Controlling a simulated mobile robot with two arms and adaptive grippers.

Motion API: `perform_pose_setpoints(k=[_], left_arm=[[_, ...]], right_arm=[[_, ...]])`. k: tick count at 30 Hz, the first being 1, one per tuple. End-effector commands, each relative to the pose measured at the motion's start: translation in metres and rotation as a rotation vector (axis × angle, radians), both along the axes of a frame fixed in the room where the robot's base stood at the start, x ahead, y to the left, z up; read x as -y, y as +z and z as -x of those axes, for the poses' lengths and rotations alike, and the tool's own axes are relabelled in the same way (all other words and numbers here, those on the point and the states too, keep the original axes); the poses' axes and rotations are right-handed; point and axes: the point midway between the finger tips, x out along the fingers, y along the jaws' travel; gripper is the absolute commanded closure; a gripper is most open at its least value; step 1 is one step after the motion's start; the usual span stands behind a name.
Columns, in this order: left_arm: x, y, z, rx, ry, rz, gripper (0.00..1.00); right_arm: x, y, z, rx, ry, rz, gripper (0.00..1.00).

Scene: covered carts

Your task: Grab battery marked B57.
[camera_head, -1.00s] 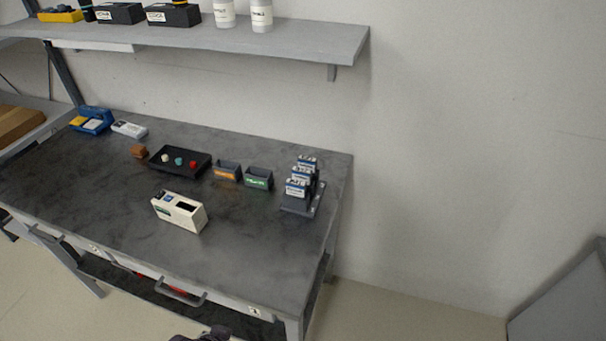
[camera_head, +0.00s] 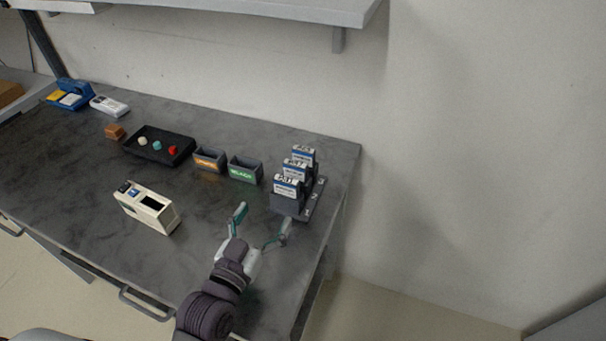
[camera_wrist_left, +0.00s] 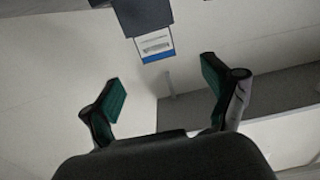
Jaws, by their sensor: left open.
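Several batteries with blue and white labels stand upright in a dark rack (camera_head: 290,207) at the right end of the table. They show as a front battery (camera_head: 286,187), a middle one (camera_head: 296,170) and a back one (camera_head: 304,154). Their markings are too small to read, so I cannot tell which is B57. My left gripper (camera_head: 262,228) is open and empty, just in front of the rack and apart from it. In the left wrist view, a battery label (camera_wrist_left: 156,46) shows beyond the open fingers (camera_wrist_left: 165,92). My right gripper is not in view.
A cream box with a dark opening (camera_head: 147,208) stands left of my gripper. Two small bins (camera_head: 209,160), (camera_head: 245,169) and a black tray with coloured knobs (camera_head: 157,147) lie behind. A shelf (camera_head: 300,8) overhangs the back. The table's right edge is close to the rack.

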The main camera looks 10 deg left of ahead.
Motion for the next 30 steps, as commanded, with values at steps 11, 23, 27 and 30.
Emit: perform_pose_setpoints(k=[11, 23, 27, 30], left_arm=[[0.012, 0.002, -0.060, 0.006, 0.000, 0.002, 0.12], [0.022, 0.002, -0.099, 0.004, 0.000, 0.003, 0.12], [0.028, 0.001, -0.120, 0.003, 0.000, 0.001, 0.12], [0.030, -0.001, -0.130, 0.003, 0.000, 0.001, 0.12]], right_arm=[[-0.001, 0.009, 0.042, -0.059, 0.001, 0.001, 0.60], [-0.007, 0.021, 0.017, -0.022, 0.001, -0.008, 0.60], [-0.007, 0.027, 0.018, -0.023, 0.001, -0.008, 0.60], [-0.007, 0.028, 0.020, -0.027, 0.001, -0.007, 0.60]])
